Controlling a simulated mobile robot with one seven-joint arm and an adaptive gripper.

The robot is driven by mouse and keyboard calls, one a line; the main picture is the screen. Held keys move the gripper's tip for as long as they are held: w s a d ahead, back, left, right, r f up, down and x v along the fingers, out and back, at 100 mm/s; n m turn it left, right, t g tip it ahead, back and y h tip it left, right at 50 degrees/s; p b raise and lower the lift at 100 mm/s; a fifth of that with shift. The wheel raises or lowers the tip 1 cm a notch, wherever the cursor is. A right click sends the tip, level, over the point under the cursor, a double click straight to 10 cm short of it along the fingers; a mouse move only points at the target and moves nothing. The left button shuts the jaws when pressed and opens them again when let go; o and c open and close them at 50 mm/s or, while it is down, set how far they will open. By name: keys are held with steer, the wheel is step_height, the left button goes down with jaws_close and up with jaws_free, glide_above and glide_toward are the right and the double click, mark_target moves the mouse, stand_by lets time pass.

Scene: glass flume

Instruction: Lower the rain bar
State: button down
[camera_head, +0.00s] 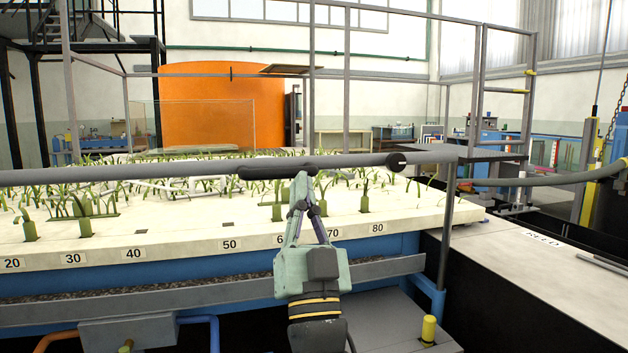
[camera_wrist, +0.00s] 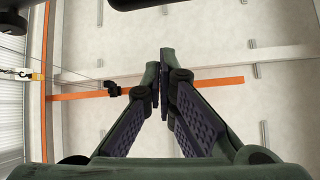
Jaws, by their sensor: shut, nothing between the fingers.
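A long grey horizontal bar (camera_head: 140,172), which I take to be the rain bar, crosses the head view in front of the planted bed. In the wrist view the fingers (camera_wrist: 159,72) are together and empty. A dark rounded shape shows at the top edge there, cut off by the frame.
The pale bed (camera_head: 185,235) with green plants and a number scale lies behind my gripper. A grey post (camera_head: 447,225) stands under the bar at the right, by a pale ledge (camera_head: 530,250). A yellow-topped peg (camera_head: 429,329) stands at lower right. A thick hose (camera_head: 545,180) runs right.

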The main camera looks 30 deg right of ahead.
steer(key=s+d+m+g+h, duration=0.1)
steer(key=s+d+g+h, duration=0.1)
steer(key=d, duration=0.2)
steer(key=p+x, duration=0.4)
steer(key=x, duration=0.5)
steer(key=shift+w+a+f, duration=0.1)
steer(key=shift+w+f, duration=0.1)
steer(key=shift+f, duration=0.75)
steer(key=shift+w+f, duration=0.2)
steer(key=shift+f, duration=0.8)
step_height(320, 180, down, 27)
steer(key=b, duration=2.3)
steer(key=shift+r, duration=0.15)
steer(key=shift+w, duration=0.15)
